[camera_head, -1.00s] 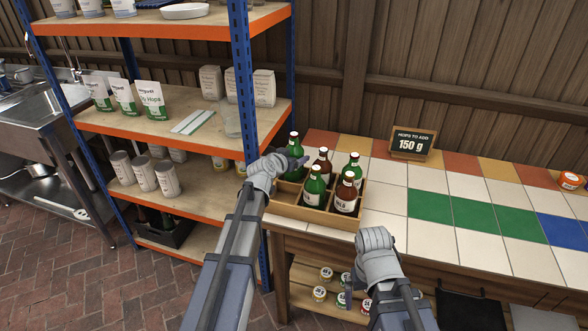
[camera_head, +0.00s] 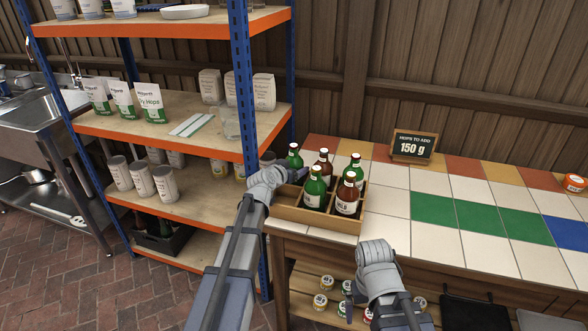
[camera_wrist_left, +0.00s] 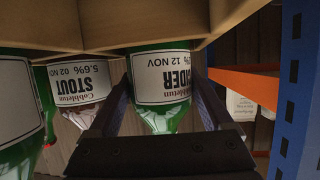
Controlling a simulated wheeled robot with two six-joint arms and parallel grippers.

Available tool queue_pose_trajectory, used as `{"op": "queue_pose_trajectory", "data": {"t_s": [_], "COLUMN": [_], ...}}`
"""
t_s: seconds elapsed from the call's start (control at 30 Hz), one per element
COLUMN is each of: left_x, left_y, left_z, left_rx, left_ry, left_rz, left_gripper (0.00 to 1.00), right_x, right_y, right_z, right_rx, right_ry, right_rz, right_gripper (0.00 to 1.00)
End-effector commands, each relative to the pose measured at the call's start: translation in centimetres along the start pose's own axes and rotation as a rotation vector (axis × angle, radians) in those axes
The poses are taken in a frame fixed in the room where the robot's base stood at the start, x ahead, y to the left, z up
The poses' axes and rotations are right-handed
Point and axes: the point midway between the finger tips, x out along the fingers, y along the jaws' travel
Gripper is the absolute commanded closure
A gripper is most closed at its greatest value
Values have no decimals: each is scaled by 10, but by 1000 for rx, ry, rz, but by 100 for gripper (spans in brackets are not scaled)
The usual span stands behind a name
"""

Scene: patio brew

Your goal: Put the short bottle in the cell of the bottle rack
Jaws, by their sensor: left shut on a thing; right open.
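The green cider bottle (camera_head: 294,158) stands upright at the back left of the wooden bottle rack (camera_head: 315,219). My left gripper (camera_head: 292,173) is shut on it. In the left wrist view the cider bottle (camera_wrist_left: 160,88) is between the fingers, and its lower end is hidden behind the rack's wood (camera_wrist_left: 150,22). I cannot tell whether it touches the cell floor. Several other bottles stand in the rack: a brown stout (camera_head: 323,167), a green one (camera_head: 355,170), a front green one (camera_head: 314,190) and a front brown one (camera_head: 347,197). My right gripper (camera_head: 350,302) is open and empty, low in front of the counter.
The rack stands at the left end of the tiled counter (camera_head: 465,240). A blue shelf post (camera_head: 243,90) rises close to my left arm. The counter's middle is clear.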

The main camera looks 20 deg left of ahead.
Motion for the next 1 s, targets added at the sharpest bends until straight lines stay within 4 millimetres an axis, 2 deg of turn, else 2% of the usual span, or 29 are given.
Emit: {"op": "queue_pose_trajectory", "data": {"t_s": [0.03, 0.2, 0.23, 0.37, 0.63, 0.8, 1.0], "left_x": [0, 0, 0, -1, -3, -9, -56], "left_y": [3, 4, 4, 5, 6, 6, 6], "left_z": [8, 11, 12, 13, 14, -1, -2], "left_rx": [-1, -1, 0, 0, -1, -1, -2], "left_ry": [-9, -11, -12, -13, -13, -13, -10], "left_rz": [8, 9, 10, 10, 10, 11, 7], "left_gripper": [100, 100, 15, 0, 0, 0, 0], "right_x": [6, 8, 8, 9, 9, -7, -25], "right_y": [0, -1, -1, -1, -1, 1, 2], "right_z": [0, 0, 0, -1, -1, 0, 1], "right_rx": [0, 0, 0, 0, 0, 0, 0], "right_ry": [0, 0, 0, 0, 0, 0, 0], "right_rz": [0, 0, 0, 0, 0, 0, 0], "right_gripper": [0, 0, 0, 0, 0, 0, 0]}}
